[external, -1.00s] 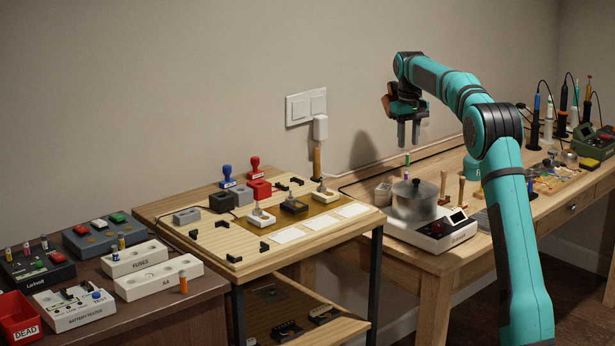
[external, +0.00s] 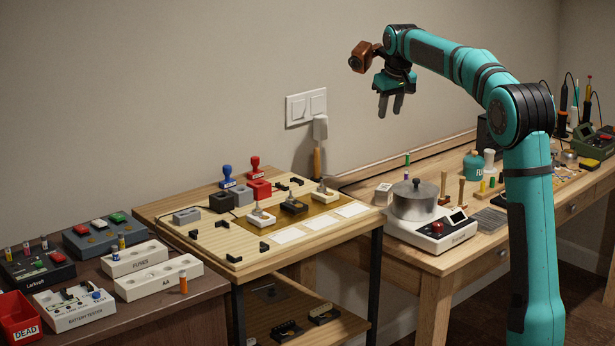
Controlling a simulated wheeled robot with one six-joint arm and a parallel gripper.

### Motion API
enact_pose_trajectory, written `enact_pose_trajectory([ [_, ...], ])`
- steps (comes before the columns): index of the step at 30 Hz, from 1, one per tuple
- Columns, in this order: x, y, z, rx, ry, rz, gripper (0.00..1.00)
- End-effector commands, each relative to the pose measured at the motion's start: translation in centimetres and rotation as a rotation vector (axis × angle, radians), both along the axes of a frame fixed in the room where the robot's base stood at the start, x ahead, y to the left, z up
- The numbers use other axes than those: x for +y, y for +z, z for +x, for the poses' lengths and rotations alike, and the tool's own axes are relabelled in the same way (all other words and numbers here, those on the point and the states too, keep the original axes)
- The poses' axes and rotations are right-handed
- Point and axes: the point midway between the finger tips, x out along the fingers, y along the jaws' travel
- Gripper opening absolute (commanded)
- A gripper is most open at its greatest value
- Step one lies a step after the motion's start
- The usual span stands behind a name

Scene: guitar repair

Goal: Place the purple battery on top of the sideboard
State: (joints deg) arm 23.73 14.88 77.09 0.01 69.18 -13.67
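My gripper (external: 391,112) is raised high in front of the wall, to the right of the wall switch. Its two fingers are apart and point down, with nothing visible between them. The sideboard (external: 207,312) is the dark brown top at the lower left. A small upright thing with purple and green on it (external: 407,160) shows behind the metal pot, below and right of my gripper. It is too small to tell whether it is the purple battery. An orange battery (external: 183,283) stands on the sideboard near its right front edge.
The sideboard holds a battery tester (external: 75,311), a white AA holder (external: 160,281), a fuses holder (external: 136,257), a charger (external: 37,268) and a red bin (external: 17,320). A wooden workbench (external: 205,252) with stamps and the metal pot (external: 414,203) stand to the right.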

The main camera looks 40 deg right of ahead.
Motion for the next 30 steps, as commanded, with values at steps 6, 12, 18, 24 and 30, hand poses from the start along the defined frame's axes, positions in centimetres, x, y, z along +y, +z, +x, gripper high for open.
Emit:
enact_pose_trajectory([
  [6,6.0,4.3,-3.8,-0.141,0.026,-0.045,0.34],
  [12,10.9,7.3,-7.7,-0.271,0.048,-0.077,0.34],
  [18,15.6,9.7,-12.2,-0.404,0.072,-0.099,0.34],
  [24,19.7,11.2,-17.1,-0.539,0.096,-0.112,0.34],
  [30,23.4,12.1,-22.4,-0.675,0.121,-0.116,0.34],
])
